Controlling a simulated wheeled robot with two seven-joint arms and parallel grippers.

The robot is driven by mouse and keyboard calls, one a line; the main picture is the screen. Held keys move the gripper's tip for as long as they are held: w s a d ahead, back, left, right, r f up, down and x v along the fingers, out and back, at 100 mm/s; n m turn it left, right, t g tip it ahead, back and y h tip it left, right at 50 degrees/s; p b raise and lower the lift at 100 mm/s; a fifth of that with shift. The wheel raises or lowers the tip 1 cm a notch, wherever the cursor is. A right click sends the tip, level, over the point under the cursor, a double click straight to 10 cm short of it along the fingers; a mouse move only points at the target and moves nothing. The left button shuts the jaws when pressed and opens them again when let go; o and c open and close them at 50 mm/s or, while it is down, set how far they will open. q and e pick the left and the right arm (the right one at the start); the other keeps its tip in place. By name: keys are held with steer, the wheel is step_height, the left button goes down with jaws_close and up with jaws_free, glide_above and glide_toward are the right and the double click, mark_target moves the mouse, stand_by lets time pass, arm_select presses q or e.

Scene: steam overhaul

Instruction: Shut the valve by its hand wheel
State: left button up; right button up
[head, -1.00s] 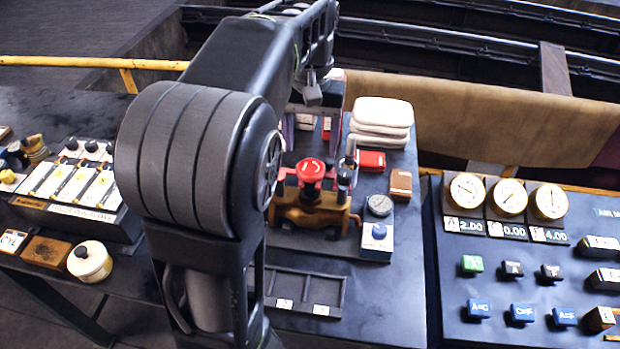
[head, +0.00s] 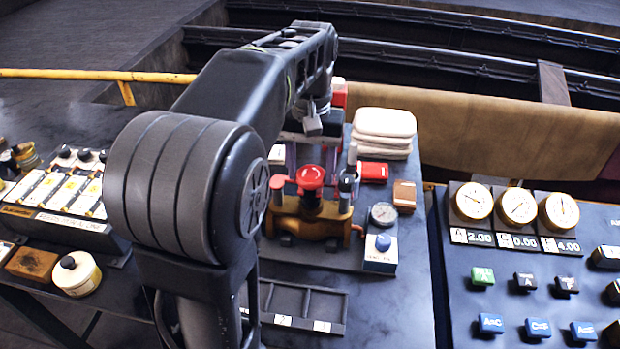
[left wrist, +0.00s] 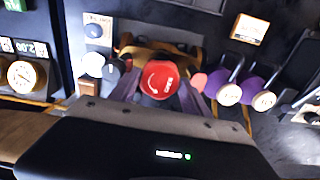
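The valve (head: 310,218) is a brass-coloured body on the bench with a red hand wheel (head: 311,177) on top. A small red knob (head: 278,182) sits at the wheel's left in the head view. In the left wrist view the wheel (left wrist: 159,79) shows a white curved arrow. My left gripper (left wrist: 161,90) has two purple-grey fingers apart, one on each side of the wheel; I cannot tell whether they touch it. In the head view the fingers are just behind the wheel, partly hidden by it. My right gripper is not in view.
A dark post (head: 346,188) stands close right of the wheel. A round gauge (head: 383,213) and a blue-knobbed box (head: 381,252) are further right. White folded cloths (head: 384,125) lie behind. A compartment tray (head: 300,305) is in front. A gauge panel (head: 520,260) stands at the right.

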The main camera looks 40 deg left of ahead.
arm_select(q)
steer(key=c, duration=1)
steer(key=shift+d+m, duration=0.1)
steer(key=shift+m, duration=1.1)
steer(key=m, duration=0.2)
steer(key=shift+r+m, duration=0.1)
steer(key=shift+m, duration=0.5)
